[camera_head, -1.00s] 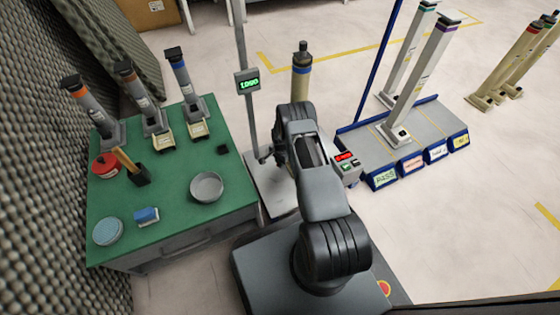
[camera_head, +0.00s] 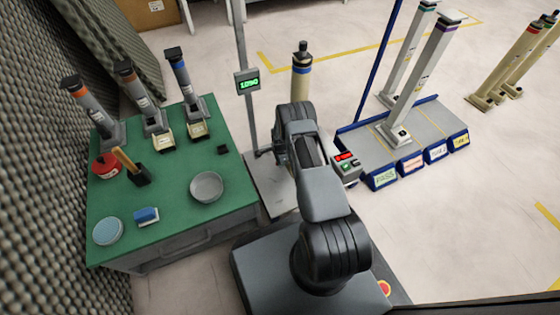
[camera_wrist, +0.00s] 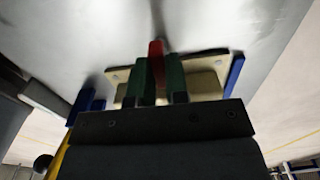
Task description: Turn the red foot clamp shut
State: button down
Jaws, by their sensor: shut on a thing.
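The red foot clamp (camera_wrist: 156,48) shows in the wrist view as a short upright red piece. It stands between the two green fingers of my gripper (camera_wrist: 160,82), which are shut on it. Its lower part is hidden by the fingers. Behind the fingers is a cream plate (camera_wrist: 208,83) with blue pieces at its sides, on a pale grey surface. In the head view my own arm hides the gripper and the clamp. A tan post (camera_head: 301,82) with a dark top and blue band rises just beyond my arm.
A green-topped bench (camera_head: 175,190) with several grey tubes, a bowl (camera_head: 206,187) and a hammer is at the left. A stand with a green display (camera_head: 247,83) is beside my arm. A grey blue-edged rack (camera_head: 420,131) is at the right.

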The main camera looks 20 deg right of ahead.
jog(key=c, duration=1.1)
grip_release()
jog(key=shift+r, duration=0.1)
notch_tip(320, 180, up, 14)
jog(key=p, duration=0.6)
jog(key=shift+f, duration=0.2)
jog(key=shift+r, duration=0.1)
